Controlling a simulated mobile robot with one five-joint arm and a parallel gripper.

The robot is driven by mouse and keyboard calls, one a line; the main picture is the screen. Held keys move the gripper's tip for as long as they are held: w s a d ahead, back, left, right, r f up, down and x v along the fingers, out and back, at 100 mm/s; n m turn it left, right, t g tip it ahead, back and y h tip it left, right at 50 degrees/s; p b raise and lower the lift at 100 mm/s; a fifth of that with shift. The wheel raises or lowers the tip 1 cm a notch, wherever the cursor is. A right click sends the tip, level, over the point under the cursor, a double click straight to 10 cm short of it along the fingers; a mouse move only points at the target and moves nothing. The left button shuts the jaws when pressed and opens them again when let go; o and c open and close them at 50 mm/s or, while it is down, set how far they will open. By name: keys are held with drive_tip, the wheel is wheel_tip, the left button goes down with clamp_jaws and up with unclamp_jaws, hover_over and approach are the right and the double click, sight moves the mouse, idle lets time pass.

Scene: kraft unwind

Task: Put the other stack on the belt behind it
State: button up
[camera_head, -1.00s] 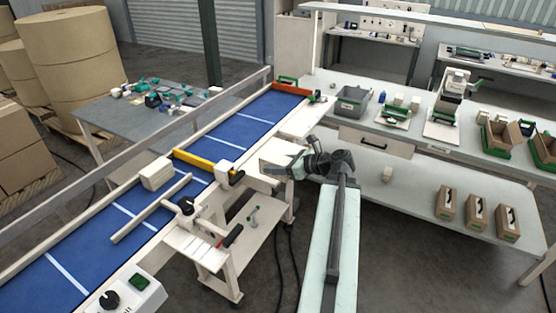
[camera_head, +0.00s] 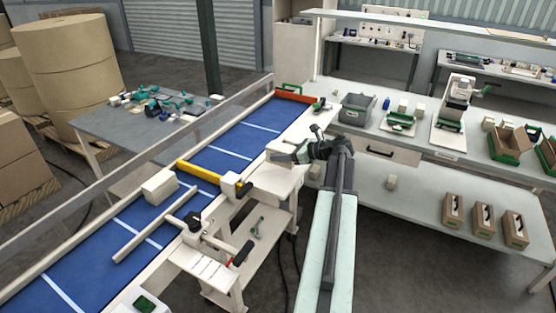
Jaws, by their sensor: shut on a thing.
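My gripper (camera_head: 291,156) is at the right side of the blue belt (camera_head: 217,160), beyond the yellow bar. It is shut on a pale block-like thing, which looks like a stack (camera_head: 276,156); the jaws and arm partly hide it, and its exact outline is hard to tell. I cannot tell whether it touches the pale side ledge under it. Another pale stack (camera_head: 160,187) lies on the belt, on the near side of the yellow bar (camera_head: 197,172).
An orange bar (camera_head: 296,96) crosses the belt's far end. A pale rod (camera_head: 155,223) and a clamp stand (camera_head: 191,223) are at the near belt. The bench (camera_head: 420,190) at right holds a grey bin (camera_head: 358,108). The belt between the yellow and orange bars is clear.

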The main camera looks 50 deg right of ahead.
drive_tip(key=f+b, duration=0.2)
drive_tip(key=w+d+f+b, duration=0.1)
drive_tip(key=shift+f, duration=0.25)
drive_tip(key=shift+s+f+b, duration=0.2)
drive_tip(key=shift+f+b, duration=0.1)
drive_tip(key=shift+b, duration=0.2)
drive_tip(key=shift+a+r, duration=0.15)
drive_tip(key=shift+a, duration=0.05)
drive_tip(key=shift+w+a, duration=0.1)
drive_tip(key=shift+w, duration=0.2)
drive_tip(key=shift+s, duration=0.1)
drive_tip(key=o, duration=1.5)
